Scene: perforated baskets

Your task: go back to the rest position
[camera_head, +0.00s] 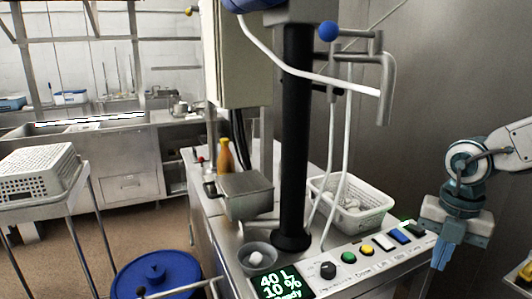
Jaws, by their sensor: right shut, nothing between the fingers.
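My right gripper (441,262) is at the right side of the head view, with its arm coming in from the right edge. Its pale blue-grey fingers point down near the right end of the button panel (350,272). They look closed, with nothing between them. Whether they touch the panel I cannot tell. My left gripper is out of the view.
A white perforated basket (367,217) with pale items stands on the steel counter, left of my right gripper. A black column (294,140) rises beside it. An upturned white basket (38,165) sits on a stand at left. A blue lidded bin (160,274) is below.

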